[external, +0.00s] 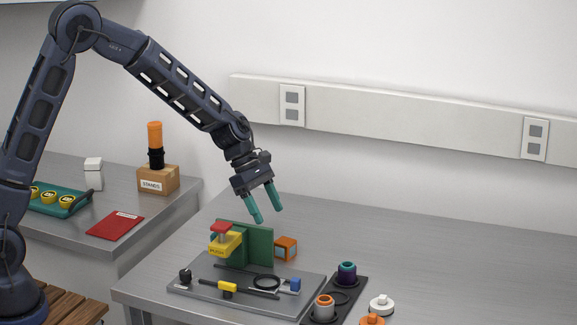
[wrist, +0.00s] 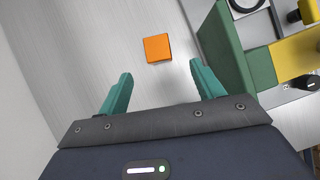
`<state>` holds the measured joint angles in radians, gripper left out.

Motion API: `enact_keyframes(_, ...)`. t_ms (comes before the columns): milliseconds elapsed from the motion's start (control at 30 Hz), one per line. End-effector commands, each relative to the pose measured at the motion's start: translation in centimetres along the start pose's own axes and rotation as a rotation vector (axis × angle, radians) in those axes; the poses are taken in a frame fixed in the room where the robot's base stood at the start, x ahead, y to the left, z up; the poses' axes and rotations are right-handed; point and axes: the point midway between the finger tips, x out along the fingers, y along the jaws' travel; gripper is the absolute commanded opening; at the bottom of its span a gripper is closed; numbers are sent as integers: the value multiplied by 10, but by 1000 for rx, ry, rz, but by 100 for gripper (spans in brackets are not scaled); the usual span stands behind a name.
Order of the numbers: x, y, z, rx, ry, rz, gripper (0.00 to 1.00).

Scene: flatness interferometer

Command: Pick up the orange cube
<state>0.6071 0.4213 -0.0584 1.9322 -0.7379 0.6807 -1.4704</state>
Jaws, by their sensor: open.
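The orange cube (external: 286,248) sits on the grey metal bench, behind and to the right of the green upright block in the external view. In the wrist view the cube (wrist: 158,48) lies on bare bench, beyond the fingertips and roughly between their lines. My gripper (external: 266,218) is open and empty, with teal fingers pointing down above the green block and the cube. In the wrist view both fingers of my gripper (wrist: 161,82) are spread apart, and neither touches the cube.
The green block (external: 258,245) stands close beside the cube, with a yellow and red part (external: 222,240) on its left. A grey base plate (external: 205,293) carries several small parts. A dark tray (external: 338,299) holds cylinders at front right. The bench right of the cube is clear.

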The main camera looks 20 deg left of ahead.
Motion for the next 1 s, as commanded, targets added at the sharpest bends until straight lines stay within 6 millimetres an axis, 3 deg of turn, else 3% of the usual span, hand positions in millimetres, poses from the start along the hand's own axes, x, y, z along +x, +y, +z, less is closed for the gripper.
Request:
enact_keyframes(433, 50, 0, 0, -3, -1, -2, 67)
enact_keyframes(667, 63, 1, 0, -3, -1, -1, 67)
enact_keyframes(1000, 104, 4, 0, -3, 0, -2, 67)
